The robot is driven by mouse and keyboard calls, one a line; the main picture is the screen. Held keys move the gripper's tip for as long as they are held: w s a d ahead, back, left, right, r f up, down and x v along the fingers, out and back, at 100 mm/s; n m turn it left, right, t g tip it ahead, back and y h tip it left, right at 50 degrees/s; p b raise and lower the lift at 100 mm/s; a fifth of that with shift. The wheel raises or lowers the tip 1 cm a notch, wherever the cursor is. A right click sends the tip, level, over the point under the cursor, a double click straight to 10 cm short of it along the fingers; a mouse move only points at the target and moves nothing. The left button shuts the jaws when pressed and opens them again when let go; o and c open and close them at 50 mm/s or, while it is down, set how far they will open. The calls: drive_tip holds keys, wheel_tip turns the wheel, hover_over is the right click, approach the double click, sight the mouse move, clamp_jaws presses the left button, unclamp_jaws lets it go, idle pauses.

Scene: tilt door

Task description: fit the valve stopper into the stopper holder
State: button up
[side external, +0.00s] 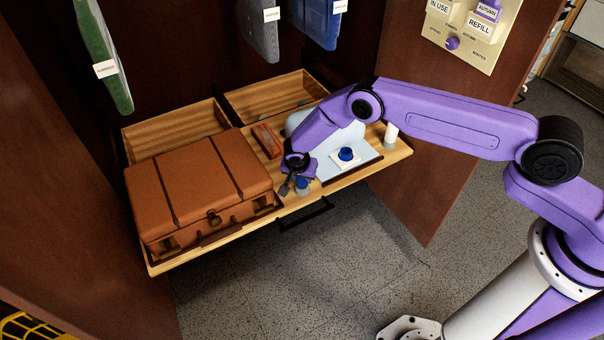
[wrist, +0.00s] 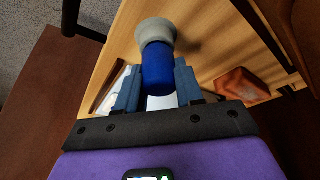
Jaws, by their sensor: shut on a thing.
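The valve stopper (wrist: 157,68) is a blue cylinder with a wider grey rounded end, seen in the wrist view. My gripper (wrist: 157,88) is shut on its blue part, with one finger on each side. The grey end points away from my gripper. In the side external view my gripper (side external: 293,187) is low over the front of the wooden shelf, and the stopper (side external: 302,183) shows as a small blue patch there. A white square base with a blue round part (side external: 346,155) sits to the right on a pale panel; it looks like the stopper holder. Its opening cannot be made out.
A brown suitcase (side external: 198,190) fills the shelf's left side. A reddish-brown block (side external: 267,140) lies behind my gripper. A white cylinder (side external: 391,133) stands at the right. Open wooden trays (side external: 172,130) are at the back. A black handle (side external: 305,214) juts from the front edge.

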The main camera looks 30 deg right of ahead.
drive_tip(key=shift+f, duration=0.2)
drive_tip(key=o, duration=1.1)
drive_tip(key=v, duration=1.7)
drive_tip(key=shift+r, duration=0.2)
drive_tip(key=shift+r, duration=0.1)
